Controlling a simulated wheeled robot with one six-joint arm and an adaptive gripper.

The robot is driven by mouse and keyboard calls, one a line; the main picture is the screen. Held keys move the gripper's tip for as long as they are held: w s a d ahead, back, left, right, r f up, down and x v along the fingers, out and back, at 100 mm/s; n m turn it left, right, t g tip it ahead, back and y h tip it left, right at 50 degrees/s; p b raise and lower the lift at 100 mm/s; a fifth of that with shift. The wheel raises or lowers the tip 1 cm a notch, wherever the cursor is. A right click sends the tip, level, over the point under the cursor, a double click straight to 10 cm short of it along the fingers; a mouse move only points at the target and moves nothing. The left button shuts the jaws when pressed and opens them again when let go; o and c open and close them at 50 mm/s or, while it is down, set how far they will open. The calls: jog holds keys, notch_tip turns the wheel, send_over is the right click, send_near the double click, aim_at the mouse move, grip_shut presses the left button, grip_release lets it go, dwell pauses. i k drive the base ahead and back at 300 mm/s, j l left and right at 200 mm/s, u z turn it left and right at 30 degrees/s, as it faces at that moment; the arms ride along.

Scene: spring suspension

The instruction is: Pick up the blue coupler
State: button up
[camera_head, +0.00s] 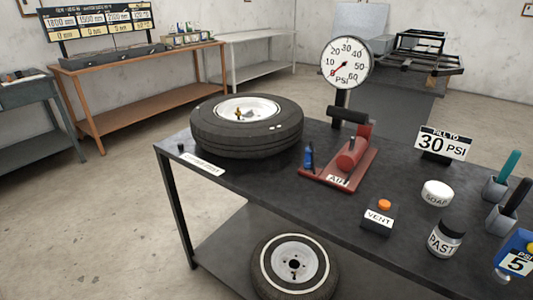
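The blue coupler (309,155) is a small upright piece at the left end of the red base (340,172) marked AIR. It stands beside the red pump body (353,154), with the tyre on its left. Whether it is fixed to the base or rests in a holder is too small to tell. My gripper is not in view.
The dark workbench (330,210) carries a large tyre (247,145), a PSI gauge (345,63), a VENT button box (378,216), a white SOAP tub (437,194), a PASTE jar (446,239) and a 30 PSI sign (443,143). Bare bench top lies in front of the red base.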

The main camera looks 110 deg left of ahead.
aim_at(308, 163)
jog(key=u, duration=3.2)
